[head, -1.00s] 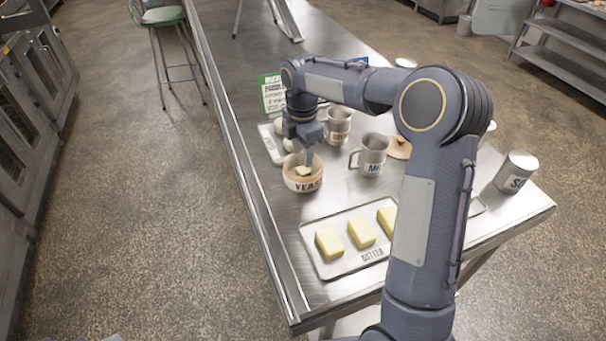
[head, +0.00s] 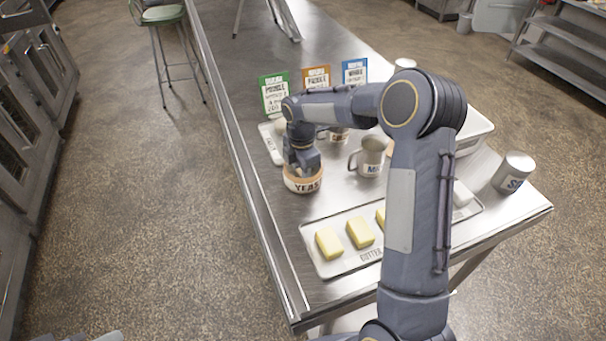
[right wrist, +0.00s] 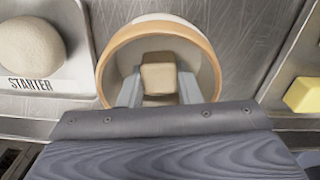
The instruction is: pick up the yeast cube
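The yeast cube (right wrist: 158,77) is a small beige block inside the yeast bowl (right wrist: 106,78), a round bowl with a tan outside and pale inside. In the head view the bowl (head: 303,185) stands on the steel table, and my right gripper (head: 303,168) reaches down into it, hiding the cube. In the right wrist view the two fingers of my right gripper (right wrist: 160,88) stand on either side of the cube, with narrow gaps beside it. The gripper looks open; contact is not clear. My left gripper is not in view.
A butter tray (head: 322,268) with yellow blocks lies in front of the bowl. A starter tray (right wrist: 84,90) with a pale dough ball is beside it. A metal mug (head: 370,160) stands to the right, and upright cards (head: 316,80) stand behind. A can (head: 514,172) is near the right edge.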

